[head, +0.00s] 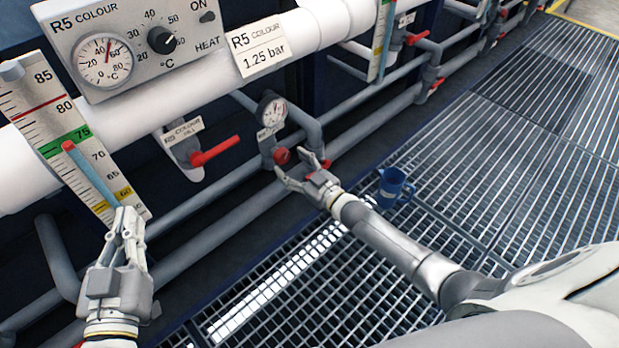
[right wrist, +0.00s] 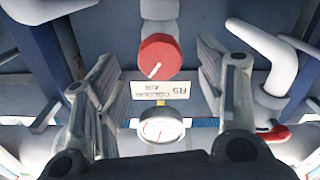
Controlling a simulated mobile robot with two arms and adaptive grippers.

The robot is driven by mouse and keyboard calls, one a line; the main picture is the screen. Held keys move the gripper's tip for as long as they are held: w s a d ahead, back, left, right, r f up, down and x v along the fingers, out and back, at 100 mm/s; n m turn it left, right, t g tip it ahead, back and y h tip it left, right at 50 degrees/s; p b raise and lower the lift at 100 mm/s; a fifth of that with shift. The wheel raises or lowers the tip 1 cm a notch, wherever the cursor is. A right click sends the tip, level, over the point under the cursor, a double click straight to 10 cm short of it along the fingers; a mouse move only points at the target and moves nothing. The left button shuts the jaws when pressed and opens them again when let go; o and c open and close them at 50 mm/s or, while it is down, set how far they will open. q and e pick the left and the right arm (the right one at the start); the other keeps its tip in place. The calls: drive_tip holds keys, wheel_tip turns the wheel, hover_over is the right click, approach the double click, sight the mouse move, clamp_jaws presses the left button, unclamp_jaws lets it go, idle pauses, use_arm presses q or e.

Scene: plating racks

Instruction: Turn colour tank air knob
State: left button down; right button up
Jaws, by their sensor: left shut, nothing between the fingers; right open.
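The red air knob (head: 281,155) sits on grey pipework below a small pressure gauge (head: 270,109) in the head view. In the right wrist view the red knob (right wrist: 158,57) has a white pointer line, and an upside-down label (right wrist: 162,89) reads R5 COLOUR AIR. My right gripper (head: 293,164) is open, with one finger on each side of the knob's line; the right wrist view shows gaps between the knob and both fingers (right wrist: 155,72). My left gripper (head: 127,220) is shut and empty, in front of the lower end of the level scale.
A red-handled fill valve (head: 215,151) projects left of the knob. A sign (head: 260,47) reads 1.25 bar. The heat panel (head: 130,43) and level scale (head: 45,115) are at the left. A blue jug (head: 393,187) stands on the grating right of my right gripper.

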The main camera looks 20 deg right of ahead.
drive_tip(key=v, duration=0.7)
idle(0.4)
